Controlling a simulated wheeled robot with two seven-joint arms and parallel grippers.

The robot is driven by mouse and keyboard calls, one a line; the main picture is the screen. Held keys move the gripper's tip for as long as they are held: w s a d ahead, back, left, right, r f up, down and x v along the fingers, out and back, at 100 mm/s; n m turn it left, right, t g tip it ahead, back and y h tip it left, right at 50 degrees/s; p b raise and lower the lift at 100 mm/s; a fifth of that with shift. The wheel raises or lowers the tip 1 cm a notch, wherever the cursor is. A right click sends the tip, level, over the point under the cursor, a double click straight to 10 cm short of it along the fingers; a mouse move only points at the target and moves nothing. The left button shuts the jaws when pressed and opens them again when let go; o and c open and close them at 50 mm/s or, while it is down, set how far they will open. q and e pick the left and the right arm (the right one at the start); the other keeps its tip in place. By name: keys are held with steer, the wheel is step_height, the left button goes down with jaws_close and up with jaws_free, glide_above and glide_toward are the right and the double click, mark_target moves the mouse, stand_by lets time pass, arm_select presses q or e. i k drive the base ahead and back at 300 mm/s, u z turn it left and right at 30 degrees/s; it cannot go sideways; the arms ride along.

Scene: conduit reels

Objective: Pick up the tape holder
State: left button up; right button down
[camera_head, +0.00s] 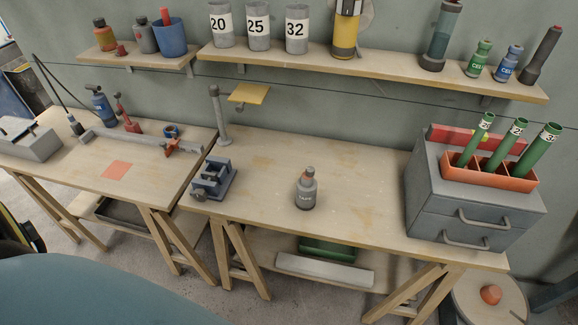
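I cannot surely make out a tape holder. A small blue round item (171,131) with a reddish middle sits at the back right of the left bench; it may be tape on a holder, but it is too small to tell. Beside it lies a long grey bar clamp (140,138) with a red end. Neither of my grippers is in view.
A grey vise (213,181) stands where the two benches (265,205) meet. A labelled grey bottle (306,192) stands mid-bench. A grey drawer box (465,205) carries an orange tray (490,175) of green tubes. The wall shelf (390,72) holds cups and bottles.

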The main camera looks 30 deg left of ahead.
mark_target(306, 189)
steer(key=u, duration=0.8)
